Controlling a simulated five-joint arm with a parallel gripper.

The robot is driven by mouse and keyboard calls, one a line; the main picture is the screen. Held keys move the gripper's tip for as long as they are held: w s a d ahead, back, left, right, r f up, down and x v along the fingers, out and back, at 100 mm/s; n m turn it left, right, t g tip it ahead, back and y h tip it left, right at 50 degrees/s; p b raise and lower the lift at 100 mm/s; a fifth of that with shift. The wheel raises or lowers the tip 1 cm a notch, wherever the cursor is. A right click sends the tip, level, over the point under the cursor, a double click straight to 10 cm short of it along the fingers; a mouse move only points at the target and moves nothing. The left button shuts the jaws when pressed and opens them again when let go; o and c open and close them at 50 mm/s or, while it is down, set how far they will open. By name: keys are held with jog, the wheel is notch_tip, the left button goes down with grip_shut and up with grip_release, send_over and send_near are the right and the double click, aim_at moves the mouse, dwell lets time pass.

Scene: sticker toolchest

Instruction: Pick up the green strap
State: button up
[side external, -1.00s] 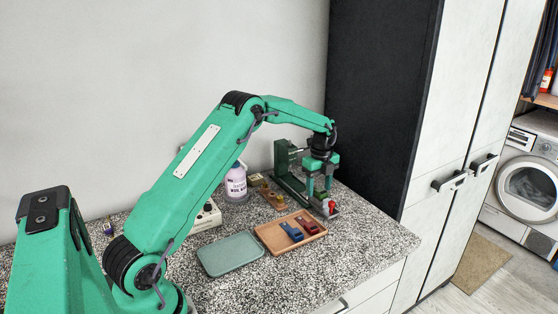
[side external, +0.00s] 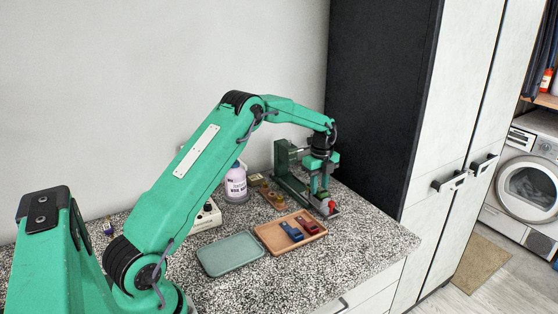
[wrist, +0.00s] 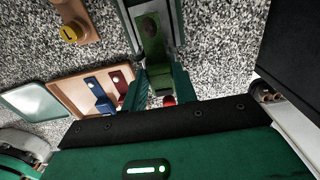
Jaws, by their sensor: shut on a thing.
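The green strap (wrist: 152,45) shows in the wrist view as a dark green strip with a dark round spot, lying along the base of a dark green press. Its near end is between my fingers. My gripper (side external: 320,191) is over the press base in the side view, fingers pointing down. It also shows in the wrist view (wrist: 158,88), with a finger on each side of the strap, shut on it. In the side view the strap is mostly hidden by the fingers and cannot be made out clearly.
The dark green press (side external: 283,165) stands beside my gripper, with a red knob (side external: 331,206) at its front. A wooden tray (side external: 270,238) holds a blue strap (side external: 292,231) and a red strap (side external: 306,224). A teal tray (side external: 228,253) lies left of it. A bottle (side external: 235,184) stands behind.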

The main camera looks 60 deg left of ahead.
aim_at(320, 189)
jog(key=shift+r, duration=0.65)
jog(key=r, duration=0.3)
jog(key=shift+d, duration=0.4)
jog(key=s+d+r, duration=0.2)
jog(key=d+r, duration=0.4)
jog(key=d, duration=0.4)
jog(key=shift+d+r, duration=0.2)
jog(key=shift+d, duration=0.1)
jog(key=shift+s, duration=0.25)
